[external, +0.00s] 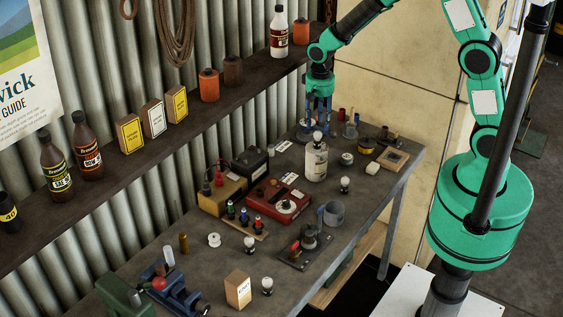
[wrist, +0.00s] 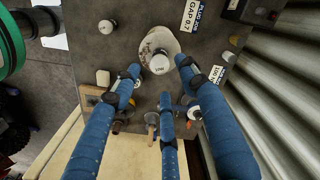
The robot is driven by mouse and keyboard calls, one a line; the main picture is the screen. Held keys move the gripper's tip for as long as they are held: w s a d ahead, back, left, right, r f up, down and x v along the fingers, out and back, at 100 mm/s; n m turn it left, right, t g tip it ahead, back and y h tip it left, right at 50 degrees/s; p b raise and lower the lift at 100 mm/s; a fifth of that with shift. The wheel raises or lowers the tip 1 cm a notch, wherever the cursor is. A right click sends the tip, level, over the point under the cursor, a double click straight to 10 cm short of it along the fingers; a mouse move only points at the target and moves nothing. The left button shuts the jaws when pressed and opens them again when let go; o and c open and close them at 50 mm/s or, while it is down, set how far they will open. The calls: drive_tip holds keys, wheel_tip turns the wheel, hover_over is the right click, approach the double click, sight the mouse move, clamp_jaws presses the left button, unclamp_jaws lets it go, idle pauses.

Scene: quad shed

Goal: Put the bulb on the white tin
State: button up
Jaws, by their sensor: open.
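A red meter (external: 276,200) and a yellow battery box (external: 221,193) stand left of the bottle. A grey mug (external: 334,214), a white block (external: 372,168), a yellow-banded tin (external: 366,145) and a wooden frame (external: 392,159) stand nearby. A shelf (external: 135,165) runs along the corrugated wall.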

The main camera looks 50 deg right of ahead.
sight(319, 131)
drive_tip(key=shift+r, duration=2.55)
drive_tip(key=s+d+r+n+t, duration=0.1)
drive_tip(key=s+d+r+n, duration=0.1)
drive_tip(key=s+r, duration=0.6)
drive_tip(key=s+d+r+n+t, duration=0.2)
drive_tip(key=s+r, duration=0.4)
drive_tip(key=r, duration=0.4)
drive_tip(key=s+d+r+n+t, duration=0.1)
drive_tip(key=s+r, duration=0.1)
drive_tip(key=s, duration=0.6)
drive_tip(key=s+d+r+n+t, duration=0.1)
drive_tip(key=s+d+r+n, duration=0.1)
drive_tip(key=s, duration=0.6)
drive_tip(key=shift+s+r+t, duration=0.3)
drive_tip(key=shift+s+r, duration=0.05)
drive_tip(key=shift+r, duration=0.4)
drive_tip(key=shift+f, duration=0.1)
